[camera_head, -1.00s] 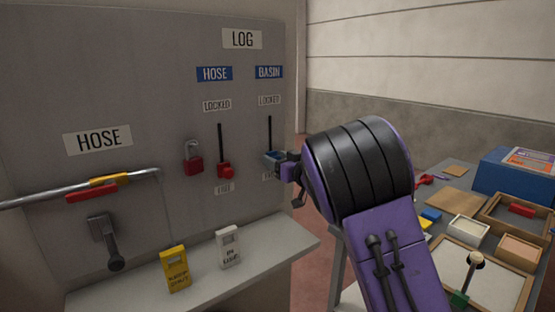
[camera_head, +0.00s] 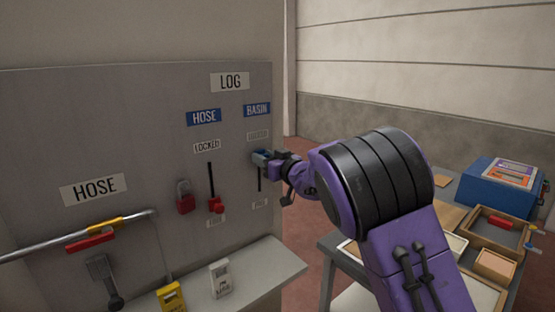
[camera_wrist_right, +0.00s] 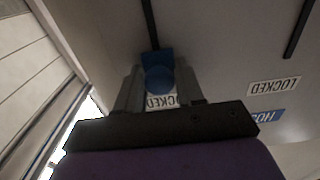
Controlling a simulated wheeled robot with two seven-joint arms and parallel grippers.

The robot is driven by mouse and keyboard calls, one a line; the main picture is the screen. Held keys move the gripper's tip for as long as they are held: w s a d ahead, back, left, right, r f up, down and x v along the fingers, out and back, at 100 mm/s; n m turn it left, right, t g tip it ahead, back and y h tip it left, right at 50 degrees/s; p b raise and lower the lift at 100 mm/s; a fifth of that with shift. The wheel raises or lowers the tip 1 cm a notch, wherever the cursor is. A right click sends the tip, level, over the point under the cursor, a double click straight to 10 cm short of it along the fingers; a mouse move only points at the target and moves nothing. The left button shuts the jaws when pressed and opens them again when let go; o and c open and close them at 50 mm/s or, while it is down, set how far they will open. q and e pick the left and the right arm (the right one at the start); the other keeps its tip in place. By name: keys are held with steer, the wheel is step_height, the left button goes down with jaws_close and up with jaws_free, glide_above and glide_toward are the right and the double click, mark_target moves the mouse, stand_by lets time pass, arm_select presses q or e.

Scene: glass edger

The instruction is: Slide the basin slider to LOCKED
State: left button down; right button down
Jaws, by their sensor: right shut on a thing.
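The basin slider (camera_head: 260,156) is a blue knob on a dark vertical slot under the blue BASIN label (camera_head: 257,109). It sits at the upper end of its slot, close below the upper LOCKED label (camera_head: 258,135). My right gripper (camera_head: 268,158) is shut on the knob. In the right wrist view the blue knob (camera_wrist_right: 158,78) sits between the two fingers (camera_wrist_right: 158,90), with a LOCKED label (camera_wrist_right: 161,102) partly hidden behind it. My left gripper is not in view.
The red HOSE slider (camera_head: 216,205) is low in its slot to the left. A red padlock (camera_head: 185,203) hangs beside it. Tags stand on the shelf (camera_head: 255,268) below. A table with trays (camera_head: 496,227) and a blue box (camera_head: 500,186) is at the right.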

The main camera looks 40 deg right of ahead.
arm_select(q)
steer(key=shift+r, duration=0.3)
arm_select(e)
steer(key=shift+r, duration=0.5)
steer(key=c, duration=0.9)
jaws_free()
steer(key=shift+s+f, duration=0.15)
arm_select(q)
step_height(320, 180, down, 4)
steer(key=b, duration=0.4)
arm_select(e)
steer(key=s, duration=1)
steer(key=shift+s+d, duration=0.15)
steer(key=shift+d, duration=0.15)
